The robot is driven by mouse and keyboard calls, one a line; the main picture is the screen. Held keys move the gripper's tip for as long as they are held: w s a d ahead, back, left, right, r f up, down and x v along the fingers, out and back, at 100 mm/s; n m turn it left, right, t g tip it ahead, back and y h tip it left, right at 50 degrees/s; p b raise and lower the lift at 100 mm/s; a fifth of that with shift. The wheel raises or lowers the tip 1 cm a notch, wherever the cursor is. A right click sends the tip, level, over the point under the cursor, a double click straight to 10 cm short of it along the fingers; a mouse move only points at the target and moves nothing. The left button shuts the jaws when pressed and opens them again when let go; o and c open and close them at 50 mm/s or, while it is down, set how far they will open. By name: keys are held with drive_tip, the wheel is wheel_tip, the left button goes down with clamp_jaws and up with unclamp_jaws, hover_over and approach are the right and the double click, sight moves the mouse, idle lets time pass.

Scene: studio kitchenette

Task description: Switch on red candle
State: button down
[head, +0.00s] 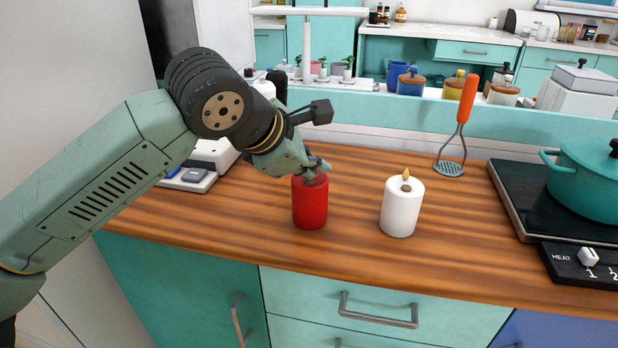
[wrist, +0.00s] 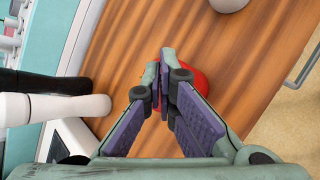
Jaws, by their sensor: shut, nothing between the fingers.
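The red candle (head: 310,205) stands upright on the wooden counter, left of the white candle (head: 401,212). My gripper (head: 316,168) is shut and empty, with its fingertips at the top of the red candle. The fingers cover much of the candle's top, so I cannot see a flame there or tell whether they touch it. In the wrist view the red candle (wrist: 202,80) shows partly behind the closed fingers (wrist: 163,68). The white candle has a yellow flame-shaped tip and shows at the top edge of the wrist view (wrist: 229,4).
A masher with an orange handle (head: 462,110) stands behind on the counter (head: 350,190). A teal pot (head: 588,182) sits on the dark hob (head: 511,195) at right. A white appliance (head: 209,158) stands behind my arm. The counter front before the candles is clear.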

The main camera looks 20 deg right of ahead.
sight(312, 181)
drive_tip(key=shift+r, duration=0.1)
idle(0.3)
drive_tip(key=shift+r, duration=0.4)
wheel_tip(312, 181, up, 6)
drive_tip(key=p, duration=0.3)
drive_tip(key=shift+p, duration=0.4)
